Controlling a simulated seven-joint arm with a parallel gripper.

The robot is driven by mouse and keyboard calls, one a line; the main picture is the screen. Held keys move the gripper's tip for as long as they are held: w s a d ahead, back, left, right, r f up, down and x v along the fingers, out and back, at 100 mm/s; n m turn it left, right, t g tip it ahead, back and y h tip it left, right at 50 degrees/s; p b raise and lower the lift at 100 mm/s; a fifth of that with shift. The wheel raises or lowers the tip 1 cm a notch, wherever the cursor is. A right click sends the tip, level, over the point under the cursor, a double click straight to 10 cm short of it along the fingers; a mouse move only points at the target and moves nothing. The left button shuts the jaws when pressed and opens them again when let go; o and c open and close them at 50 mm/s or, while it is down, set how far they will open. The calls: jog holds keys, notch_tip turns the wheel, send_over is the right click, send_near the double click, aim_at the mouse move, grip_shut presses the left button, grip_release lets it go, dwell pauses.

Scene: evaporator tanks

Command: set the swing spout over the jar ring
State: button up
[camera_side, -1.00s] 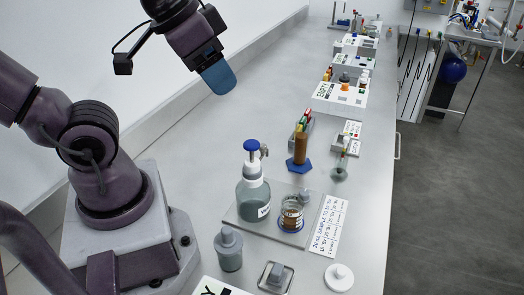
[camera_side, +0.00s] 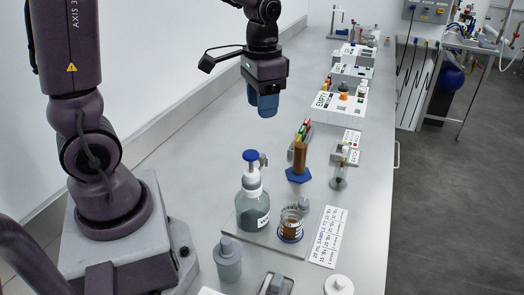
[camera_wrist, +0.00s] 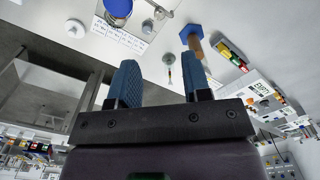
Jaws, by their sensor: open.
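A glass dispenser bottle (camera_side: 252,209) with a white collar and blue cap stands on a grey plate (camera_side: 283,245). Its small grey swing spout (camera_side: 263,160) sticks out beside the blue cap, toward the right and away from the jar. My gripper (camera_side: 264,112) hangs in the air, above and behind the bottle. In the wrist view its blue fingers (camera_wrist: 160,80) are apart with nothing held between them.
A brown cylinder on a blue hexagonal base (camera_side: 299,175) stands behind the bottle, near a rack of coloured pieces (camera_side: 301,138). A lidded grey jar (camera_side: 228,262) stands in front of the bottle. A printed card (camera_side: 328,237) lies right of the plate.

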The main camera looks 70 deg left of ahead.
aim_at(262, 155)
notch_tip(262, 155, down, 12)
jog(key=shift+f, duration=0.1)
dwell(0.4)
grip_shut()
